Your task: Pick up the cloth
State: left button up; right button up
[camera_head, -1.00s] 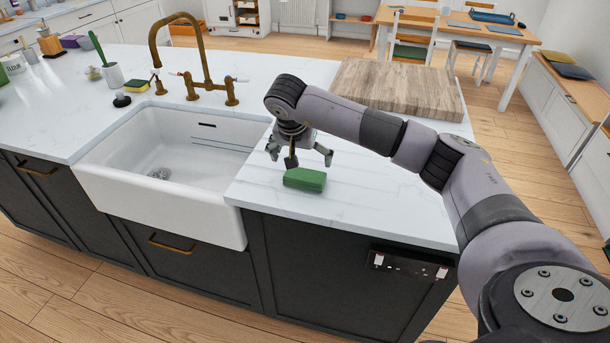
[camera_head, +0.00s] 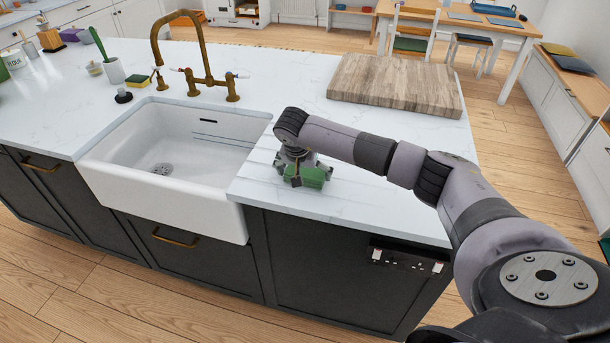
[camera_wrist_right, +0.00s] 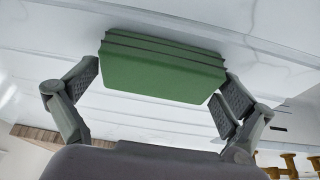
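The green folded cloth (camera_head: 314,177) lies on the white countertop, right of the sink. My right gripper (camera_head: 303,169) is down over it, pointing at the counter. In the right wrist view, the cloth (camera_wrist_right: 165,72) is a flat green block with layered edges. The right gripper's fingers (camera_wrist_right: 160,80) stand apart, one at each end of the cloth. They are very close to its ends; firm contact cannot be made out. The cloth seems to rest on the counter. My left gripper is not in view.
The white sink (camera_head: 165,190) is just left of the cloth, with a brass tap (camera_head: 200,80) behind it. A wooden board (camera_head: 395,86) lies on the counter behind my right arm. The counter around the cloth is otherwise clear.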

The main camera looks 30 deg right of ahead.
aim_at(305, 172)
jog(key=c, duration=0.7)
jog(key=shift+c, duration=0.2)
jog(key=shift+r, duration=0.1)
jog(key=shift+r, duration=0.5)
notch_tip(305, 172, up, 19)
jog(key=b, duration=0.4)
jog(key=shift+f, duration=0.1)
